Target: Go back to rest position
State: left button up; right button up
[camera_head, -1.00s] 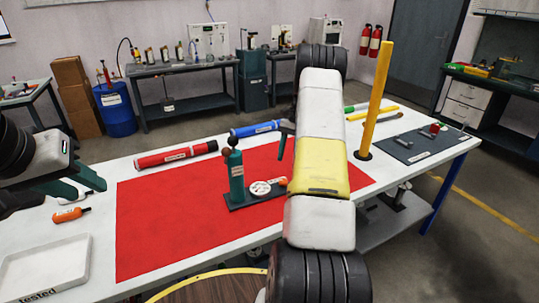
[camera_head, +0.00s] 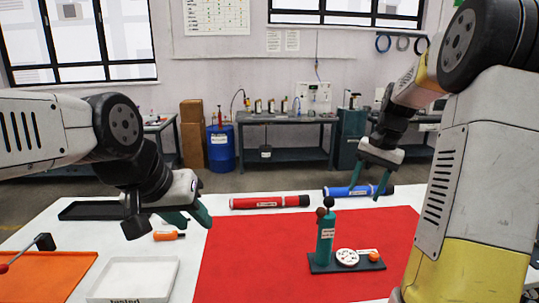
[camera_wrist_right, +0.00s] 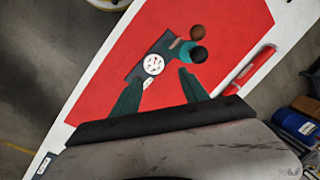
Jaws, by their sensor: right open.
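My left gripper (camera_head: 190,217) is in the left half of the head view, above the white table. Its green fingers are apart with nothing between them. My right gripper (camera_head: 369,187) hangs in the air at the right, above the table's far side. Its green fingers are spread and empty. In the right wrist view my right gripper (camera_wrist_right: 162,73) shows open fingers on either side of the pump's dark base. That green hand pump (camera_head: 325,238), with a white gauge disc (camera_head: 347,257), stands upright on the red mat (camera_head: 245,262), apart from both grippers.
A red tube (camera_head: 270,202) and a blue tube (camera_head: 358,191) lie along the mat's far edge. Much of the red mat is bare.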

jog(key=s+a+r+n+t, duration=0.2)
jog(key=s+a, duration=0.4)
jog(key=s, duration=0.4)
jog(key=s+a+r+n+t, duration=0.3)
jog(key=s+a, duration=0.3)
jog(key=s, duration=0.5)
jog(key=shift+s+a+n, duration=0.25)
jog(key=shift+a+n, duration=0.05)
jog(key=shift+n, duration=0.6)
